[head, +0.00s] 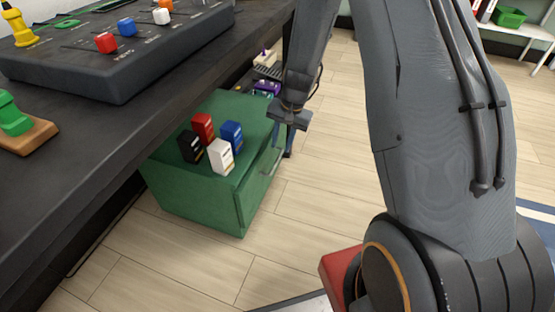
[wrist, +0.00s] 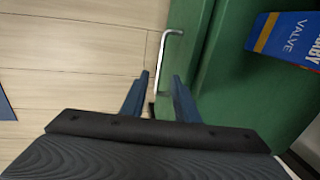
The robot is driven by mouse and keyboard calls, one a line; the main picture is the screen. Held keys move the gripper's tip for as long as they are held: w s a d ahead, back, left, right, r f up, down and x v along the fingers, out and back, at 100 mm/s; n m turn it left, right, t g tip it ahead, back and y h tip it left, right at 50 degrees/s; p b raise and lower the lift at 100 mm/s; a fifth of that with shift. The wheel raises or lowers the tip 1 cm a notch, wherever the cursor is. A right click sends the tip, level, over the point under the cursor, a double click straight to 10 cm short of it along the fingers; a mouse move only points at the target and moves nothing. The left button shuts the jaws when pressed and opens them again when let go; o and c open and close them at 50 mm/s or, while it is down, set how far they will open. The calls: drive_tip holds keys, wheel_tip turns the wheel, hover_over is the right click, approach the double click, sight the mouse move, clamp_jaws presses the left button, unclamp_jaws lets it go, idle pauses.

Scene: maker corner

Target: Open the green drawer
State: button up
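The green drawer (head: 257,195) is the right-hand face of a green cabinet (head: 190,200) standing on the floor beside the dark bench; it looks closed. Its thin silver bar handle (wrist: 163,55) shows along the drawer front in the wrist view. My gripper (wrist: 160,77) is open and empty, with one blue finger on each side of the line of the handle's lower end. I cannot tell whether the fingers reach around the bar or touch it. In the head view my gripper (head: 289,152) points down just beside the drawer front, at its far end.
Several small boxes, red (head: 203,127), blue (head: 231,134), black (head: 191,147) and white (head: 221,156), stand on the cabinet top. The dark bench (head: 100,150) overhangs at left. The wooden floor (head: 320,180) right of the drawer front is clear up to my arm.

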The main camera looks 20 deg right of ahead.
sight(277, 161)
drive_tip(key=f+b, duration=0.1)
drive_tip(key=f, duration=0.1)
drive_tip(key=f+b, duration=0.1)
drive_tip(key=f, duration=0.1)
drive_tip(key=a+f+b, duration=0.1)
drive_tip(key=f, duration=0.2)
drive_tip(key=shift+w, duration=0.35)
drive_tip(key=shift+c, duration=0.4)
clamp_jaws()
